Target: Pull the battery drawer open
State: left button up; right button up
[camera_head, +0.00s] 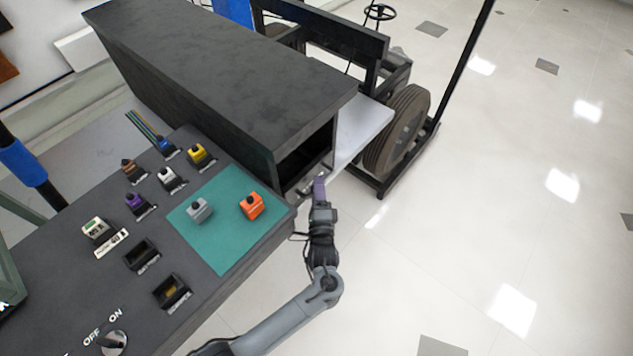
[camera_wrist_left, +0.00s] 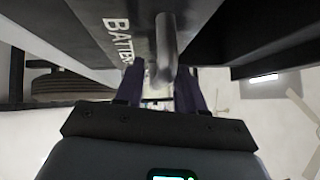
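The battery drawer front (camera_wrist_left: 105,22) is dark, with white lettering starting "BATTE", at the top of the left wrist view. A grey bar handle (camera_wrist_left: 165,45) stands out from it. My left gripper (camera_wrist_left: 160,85) has its two dark purple fingers on either side of the handle, close against it, so it appears shut on the handle. In the head view my left gripper (camera_head: 319,184) is at the lower front edge of the black cabinet (camera_head: 225,75), below its dark opening. The fingers partly hide the handle there. My right gripper is in neither view.
A sloping dark console (camera_head: 60,255) with a teal mat (camera_head: 230,240), an orange block (camera_head: 251,205), a grey block (camera_head: 199,209) and several coloured connectors lies left of the arm. A wheel (camera_head: 398,130) stands behind the gripper. Floor (camera_head: 480,240) to the right is clear.

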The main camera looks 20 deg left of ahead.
pick_arm(q)
jog(key=shift+w+a, duration=0.15)
jog(key=shift+w, duration=0.15)
jog(key=shift+s, duration=0.1)
grip_shut()
